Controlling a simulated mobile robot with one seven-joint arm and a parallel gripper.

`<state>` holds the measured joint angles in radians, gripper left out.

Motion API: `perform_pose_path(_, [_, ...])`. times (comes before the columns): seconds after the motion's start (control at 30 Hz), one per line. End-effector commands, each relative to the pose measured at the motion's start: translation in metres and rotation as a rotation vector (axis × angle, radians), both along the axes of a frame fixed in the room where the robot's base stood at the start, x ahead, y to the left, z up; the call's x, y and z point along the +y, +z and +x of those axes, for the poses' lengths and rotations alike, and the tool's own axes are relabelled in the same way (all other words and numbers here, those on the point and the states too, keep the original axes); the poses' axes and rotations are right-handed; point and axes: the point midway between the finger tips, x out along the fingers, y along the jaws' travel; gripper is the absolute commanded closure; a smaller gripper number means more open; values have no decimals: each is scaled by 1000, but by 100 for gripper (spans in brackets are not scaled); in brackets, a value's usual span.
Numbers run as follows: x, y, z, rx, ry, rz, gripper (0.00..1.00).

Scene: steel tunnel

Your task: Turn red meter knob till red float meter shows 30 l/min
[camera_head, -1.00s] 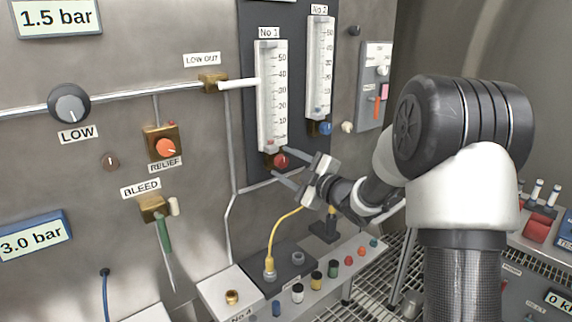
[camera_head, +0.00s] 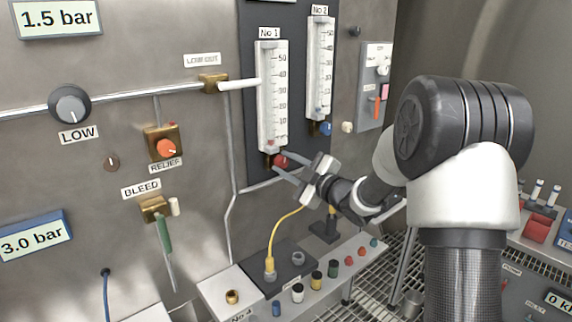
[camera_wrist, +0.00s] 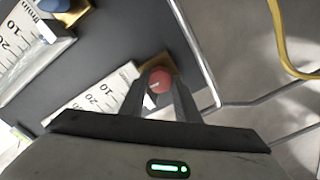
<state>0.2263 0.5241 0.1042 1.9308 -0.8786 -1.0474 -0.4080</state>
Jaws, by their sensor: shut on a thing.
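The No 1 float meter (camera_head: 271,95) is a clear upright tube with a scale on a dark panel. Its red float (camera_head: 270,143) sits at the tube's bottom, below the 10 mark. The red meter knob (camera_head: 281,160) is just under the tube; it shows in the wrist view (camera_wrist: 159,79) with a white pointer line. My gripper (camera_head: 280,162) has its two fingers on either side of the knob and is shut on it. The fingers partly cover the knob in the head view.
The No 2 meter (camera_head: 319,70) with a blue knob (camera_head: 325,128) stands close to the right. A grey shelf (camera_head: 322,283) with coloured caps, and a yellow hose (camera_head: 278,235), lie below my gripper. A metal pipe (camera_head: 231,150) runs down to the left.

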Motion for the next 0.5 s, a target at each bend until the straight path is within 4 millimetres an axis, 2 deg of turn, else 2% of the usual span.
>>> perform_pose_path(0.5, [-2,1,0,257,-1,377,93])
